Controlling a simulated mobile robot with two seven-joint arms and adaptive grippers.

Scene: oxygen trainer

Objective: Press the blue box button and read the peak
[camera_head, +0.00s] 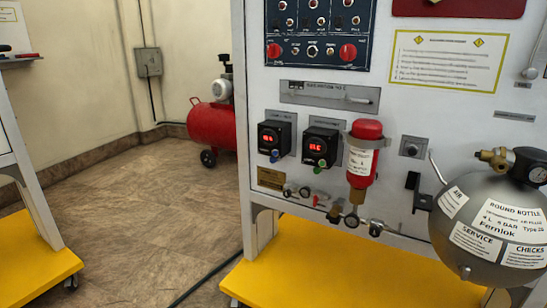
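Two small black boxes with red digit displays are mounted side by side on the white panel. The left box (274,138) has a blue button (275,154) at its lower edge. The right box (320,147) has a green button (322,163) at its lower edge. Both displays are lit, but the digits are too small to read surely. Nothing covers the blue button. Neither of my grippers is in view.
A red cylinder (366,130) is mounted right of the boxes, above small valves and fittings (351,221). A grey round bottle (490,222) is at the right. A yellow base (330,270) juts out below the panel. A red compressor (211,125) stands behind; floor at left is open.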

